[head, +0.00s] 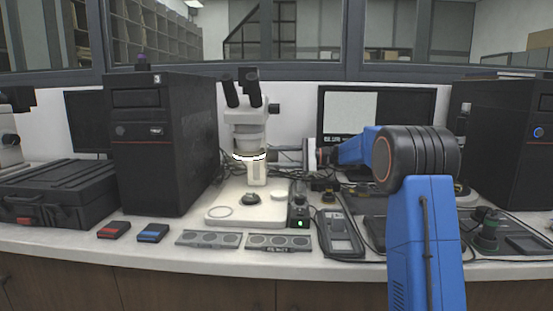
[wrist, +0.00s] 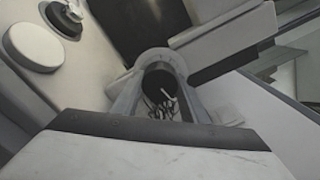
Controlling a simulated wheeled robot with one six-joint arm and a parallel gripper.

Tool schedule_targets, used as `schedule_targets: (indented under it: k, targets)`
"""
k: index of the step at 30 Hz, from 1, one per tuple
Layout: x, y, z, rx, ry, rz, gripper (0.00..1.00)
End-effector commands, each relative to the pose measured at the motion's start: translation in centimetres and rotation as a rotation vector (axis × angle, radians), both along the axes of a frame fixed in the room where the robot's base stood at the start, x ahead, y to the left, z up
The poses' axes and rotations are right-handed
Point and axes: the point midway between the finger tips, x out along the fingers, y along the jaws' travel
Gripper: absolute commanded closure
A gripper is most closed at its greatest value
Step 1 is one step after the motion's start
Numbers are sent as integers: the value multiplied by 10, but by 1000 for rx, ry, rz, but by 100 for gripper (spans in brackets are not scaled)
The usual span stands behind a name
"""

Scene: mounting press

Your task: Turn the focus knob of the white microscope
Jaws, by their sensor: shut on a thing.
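The white microscope (head: 251,117) stands upright on its pale base (head: 225,214) in the middle of the bench, with black eyepieces and a lit ring under its head. My gripper (head: 277,155) reaches in from the right and meets the right side of its column. The gripper is shut on the focus knob there; in the head view it hides the knob. How far the knob is turned cannot be told.
A black computer tower (head: 160,145) stands left of the microscope, and a monitor (head: 345,108) behind my arm. A small box with a green light (head: 299,218) sits right of the base. Slotted plates (head: 279,243) lie in front. A black case (head: 58,193) is far left.

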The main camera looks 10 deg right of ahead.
Motion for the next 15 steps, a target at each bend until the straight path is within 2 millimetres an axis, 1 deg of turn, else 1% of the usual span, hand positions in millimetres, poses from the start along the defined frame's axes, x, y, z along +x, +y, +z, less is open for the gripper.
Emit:
schedule_targets:
  k: [15]
  targets:
    - [0,0,1,-152,-465,2,83]
